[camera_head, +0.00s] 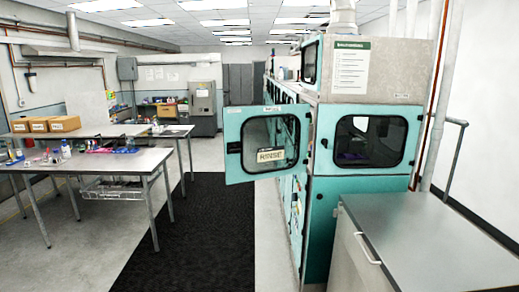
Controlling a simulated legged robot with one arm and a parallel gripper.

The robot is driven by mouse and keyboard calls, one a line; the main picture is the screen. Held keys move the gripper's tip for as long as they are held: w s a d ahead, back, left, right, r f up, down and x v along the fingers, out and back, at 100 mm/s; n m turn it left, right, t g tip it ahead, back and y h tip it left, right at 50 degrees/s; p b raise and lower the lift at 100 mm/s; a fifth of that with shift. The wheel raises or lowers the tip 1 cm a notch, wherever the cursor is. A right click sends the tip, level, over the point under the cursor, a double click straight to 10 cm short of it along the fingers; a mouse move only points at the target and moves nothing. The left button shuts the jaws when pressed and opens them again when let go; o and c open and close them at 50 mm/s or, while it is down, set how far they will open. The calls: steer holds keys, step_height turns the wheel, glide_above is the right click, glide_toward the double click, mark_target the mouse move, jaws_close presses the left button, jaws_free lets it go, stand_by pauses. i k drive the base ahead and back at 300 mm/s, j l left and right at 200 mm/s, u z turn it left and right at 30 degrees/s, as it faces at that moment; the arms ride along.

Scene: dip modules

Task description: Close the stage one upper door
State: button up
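A teal door (236,168) with a dark-edged window stands open on the left side of the teal machine (319,220). It is hinged at the machine's near corner and sticks out to the left into the aisle. A label reading "RINSE" (270,155) shows at its window. A dark latch or handle sits on the door's left edge. A small label is on its top edge. Which stage the door belongs to cannot be read. My gripper is not in view.
A steel-topped cabinet (432,236) stands at the front right. Work tables with boxes (66,124) and small items are at left. A black floor mat (200,235) runs along the clear aisle between tables and machine. A handrail (453,155) is at right.

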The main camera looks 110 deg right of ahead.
mark_target(264, 134)
steer(key=z, duration=4)
